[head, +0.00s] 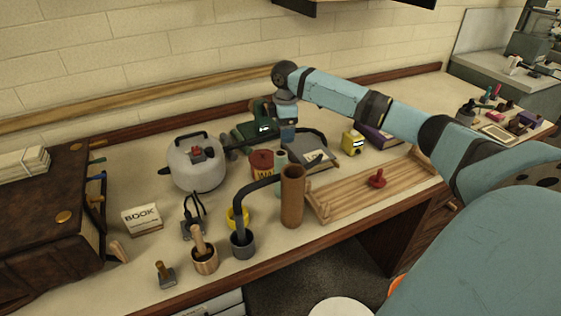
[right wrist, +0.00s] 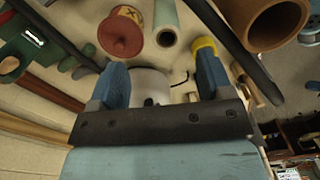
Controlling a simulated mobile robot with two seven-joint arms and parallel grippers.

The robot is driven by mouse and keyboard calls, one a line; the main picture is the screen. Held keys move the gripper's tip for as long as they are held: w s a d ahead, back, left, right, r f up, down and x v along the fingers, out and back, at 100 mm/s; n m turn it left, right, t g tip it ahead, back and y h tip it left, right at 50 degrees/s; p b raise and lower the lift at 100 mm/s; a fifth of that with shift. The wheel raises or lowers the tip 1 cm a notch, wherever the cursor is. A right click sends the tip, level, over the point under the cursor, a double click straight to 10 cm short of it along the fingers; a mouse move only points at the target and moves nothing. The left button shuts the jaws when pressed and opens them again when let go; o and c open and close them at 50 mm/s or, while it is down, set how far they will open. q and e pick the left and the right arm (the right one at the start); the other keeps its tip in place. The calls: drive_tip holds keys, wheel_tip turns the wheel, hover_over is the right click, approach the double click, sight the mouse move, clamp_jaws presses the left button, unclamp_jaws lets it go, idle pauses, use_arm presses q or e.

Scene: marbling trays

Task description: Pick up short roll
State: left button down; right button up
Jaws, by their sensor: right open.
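Two upright rolls stand on the bench in the head view. A tall brown tube (head: 292,198) is in front. A pale green roll (head: 281,157) stands close behind it, mostly hidden. In the right wrist view the green roll (right wrist: 166,22) shows its open end at the top middle, with the brown tube (right wrist: 268,20) to its right. I cannot be sure which one is the short roll; the green one looks narrower. My right gripper (head: 287,133) points down above and behind the rolls. Its blue fingers (right wrist: 160,76) are apart and empty. My left gripper is not in view.
A red wax tin (head: 261,165) stands just left of the green roll. A white kettle (head: 196,164) is further left, and a dark cup (head: 242,243) with a bent black handle is in front. A wooden rack (head: 345,203) lies to the right.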

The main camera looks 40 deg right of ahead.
sight(282, 153)
wheel_tip(282, 153, down, 6)
drive_tip(key=shift+r, duration=0.2)
drive_tip(key=shift+a+f, duration=0.15)
drive_tip(key=shift+f, duration=0.2)
drive_tip(key=f, duration=0.2)
drive_tip(key=a+f, duration=0.1)
drive_tip(key=f, duration=0.1)
drive_tip(key=shift+f, duration=0.35)
drive_tip(key=c, duration=1.3)
drive_tip(key=shift+o, duration=0.2)
drive_tip(key=shift+r, duration=0.15)
